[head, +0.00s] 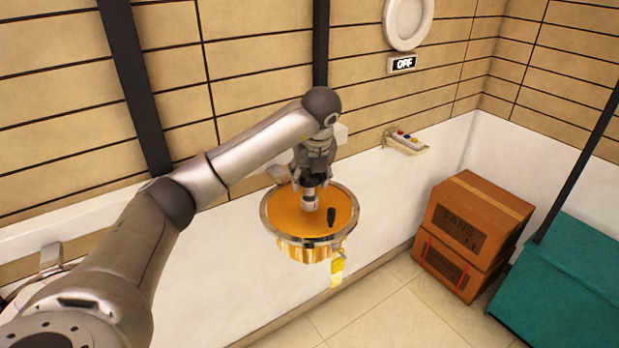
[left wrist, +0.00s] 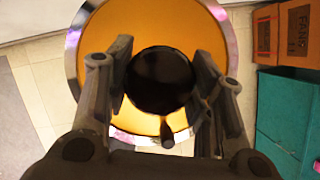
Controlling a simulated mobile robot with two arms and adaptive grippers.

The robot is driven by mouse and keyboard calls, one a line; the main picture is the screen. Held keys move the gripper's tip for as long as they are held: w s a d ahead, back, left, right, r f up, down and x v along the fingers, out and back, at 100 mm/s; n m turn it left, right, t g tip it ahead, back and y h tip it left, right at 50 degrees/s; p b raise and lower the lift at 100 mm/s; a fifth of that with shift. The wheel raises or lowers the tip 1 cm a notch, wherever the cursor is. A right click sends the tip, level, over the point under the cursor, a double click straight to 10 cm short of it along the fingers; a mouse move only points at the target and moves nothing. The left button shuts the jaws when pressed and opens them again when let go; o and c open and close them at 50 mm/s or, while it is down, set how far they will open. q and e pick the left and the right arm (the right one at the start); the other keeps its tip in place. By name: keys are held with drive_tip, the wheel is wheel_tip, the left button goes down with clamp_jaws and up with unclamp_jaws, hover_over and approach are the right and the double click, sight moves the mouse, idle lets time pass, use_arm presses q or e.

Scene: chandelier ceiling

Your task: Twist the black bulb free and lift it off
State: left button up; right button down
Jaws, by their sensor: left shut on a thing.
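The black bulb (left wrist: 160,80) is a dark round ball between the two fingers of my left gripper in the left wrist view. In the head view my left gripper (head: 312,180) points down over the round orange chandelier plate (head: 285,213) and is shut on the bulb, which its fingers mostly hide. A pale cylindrical piece (head: 311,200) shows just below the fingers; I cannot tell whether the bulb is still joined to the plate. The plate has a silvery rim and also shows behind the bulb in the left wrist view (left wrist: 107,50). My right gripper is not in view.
A small black upright piece (head: 331,216) stands on the plate close to the gripper. A yellow tag (head: 337,268) hangs below the rim. Brown boxes (head: 475,220) and a teal crate (head: 570,285) stand at right.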

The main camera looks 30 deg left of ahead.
sight(308, 170)
use_arm(q)
drive_tip(key=shift+r, duration=0.15)
drive_tip(key=shift+r+p, duration=1.15)
drive_tip(key=shift+r, duration=0.8)
